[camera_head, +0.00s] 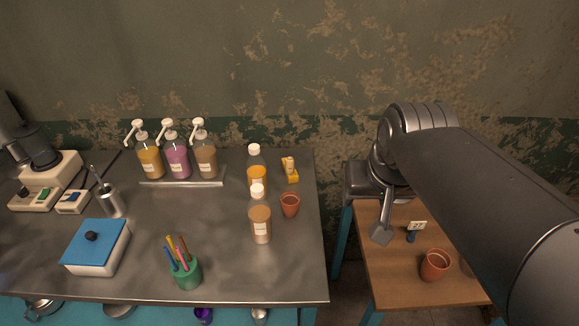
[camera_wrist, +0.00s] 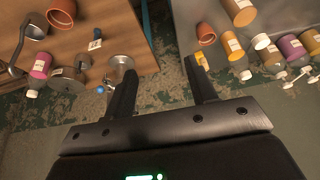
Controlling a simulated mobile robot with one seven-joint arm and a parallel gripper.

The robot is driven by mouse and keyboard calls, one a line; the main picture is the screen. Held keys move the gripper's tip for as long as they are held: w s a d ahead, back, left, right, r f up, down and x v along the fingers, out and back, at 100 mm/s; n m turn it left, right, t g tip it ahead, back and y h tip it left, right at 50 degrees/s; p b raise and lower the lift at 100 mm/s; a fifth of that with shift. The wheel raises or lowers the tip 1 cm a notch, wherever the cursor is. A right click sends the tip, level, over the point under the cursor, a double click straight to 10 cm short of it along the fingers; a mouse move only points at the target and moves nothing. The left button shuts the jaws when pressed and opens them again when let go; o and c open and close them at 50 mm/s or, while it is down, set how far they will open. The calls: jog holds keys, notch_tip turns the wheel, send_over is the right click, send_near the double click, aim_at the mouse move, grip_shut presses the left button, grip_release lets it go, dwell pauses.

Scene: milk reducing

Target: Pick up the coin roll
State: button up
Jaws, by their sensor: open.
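I cannot make out a coin roll for certain. A small yellow-orange item with a paler upper part (camera_head: 291,170) stands near the back right of the metal table in the head view. A yellow item (camera_wrist: 201,60) shows in the wrist view close by the right finger's tip, apart from it as far as I can tell. My gripper (camera_wrist: 160,68) is open, with nothing between its fingers. It hangs over the gap between the two tables. In the head view my arm hides the right part of the wooden table.
The metal table (camera_head: 215,255) holds pump bottles (camera_head: 177,160), a brown-filled bottle (camera_head: 260,222), a terracotta cup (camera_head: 290,205), a green pen cup (camera_head: 187,275) and a blue-lidded box (camera_head: 97,246). The wooden table (camera_head: 390,285) holds a terracotta pot (camera_head: 434,265) and a number card (camera_head: 416,226).

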jog(key=w+a+r+g, duration=0.1)
jog(key=w+a+r, duration=0.1)
jog(key=w, duration=0.9)
jog(key=g, duration=0.4)
send_near(289, 159)
jog(key=shift+s+d+f+m, duration=0.1)
jog(key=shift+d+f+m, duration=0.1)
jog(key=shift+d+m, duration=0.2)
jog(key=shift+w+a+f, duration=0.15)
jog(key=shift+w+f, duration=0.05)
jog(key=shift+f, duration=0.15)
notch_tip(289, 159, down, 5)
jog(key=shift+f, duration=0.2)
notch_tip(289, 159, down, 6)
jog(key=shift+s+a+r, duration=0.1)
jog(key=shift+a+r, duration=0.05)
jog(key=shift+r, duration=0.05)
